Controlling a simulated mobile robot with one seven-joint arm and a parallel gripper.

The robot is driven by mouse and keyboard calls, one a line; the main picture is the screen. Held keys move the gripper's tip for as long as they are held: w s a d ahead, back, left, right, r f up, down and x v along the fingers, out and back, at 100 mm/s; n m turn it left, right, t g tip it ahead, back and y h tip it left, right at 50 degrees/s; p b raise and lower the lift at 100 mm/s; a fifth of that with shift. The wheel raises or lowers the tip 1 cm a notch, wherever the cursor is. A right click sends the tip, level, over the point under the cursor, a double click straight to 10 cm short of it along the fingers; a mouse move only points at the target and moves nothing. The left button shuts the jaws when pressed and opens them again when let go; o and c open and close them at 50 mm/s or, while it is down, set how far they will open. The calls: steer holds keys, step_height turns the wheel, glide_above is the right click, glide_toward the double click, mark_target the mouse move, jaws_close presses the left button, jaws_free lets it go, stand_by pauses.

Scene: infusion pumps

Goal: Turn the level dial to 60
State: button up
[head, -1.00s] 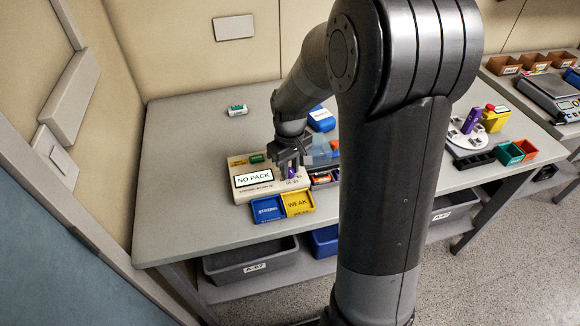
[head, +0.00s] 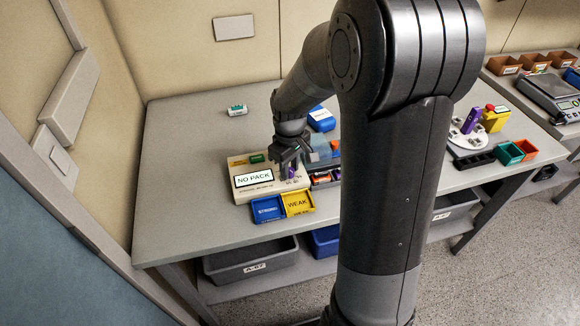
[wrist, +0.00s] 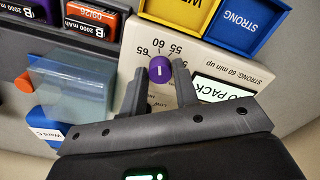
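The purple level dial (wrist: 160,70) is on the cream tester box (wrist: 217,62), with a short white mark on its face. My gripper (wrist: 160,74) is open, with one finger on each side of the dial and visible gaps between. In the head view my gripper (head: 290,160) is over the box's right part, partly hiding the dial (head: 291,173). The display (head: 253,177) reads NO PACK.
The blue STRONG tray (head: 267,220) and yellow WEAK tray (head: 312,210) sit at the box's front edge. A clear bluish cover (wrist: 72,88) and a rack of battery packs (wrist: 92,23) stand close beside the box.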

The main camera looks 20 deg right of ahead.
mark_target(290, 170)
steer(key=o, duration=0.3)
steer(key=shift+o, duration=0.2)
step_height(290, 170, up, 11)
stand_by(0.3)
steer(key=shift+f, duration=0.15)
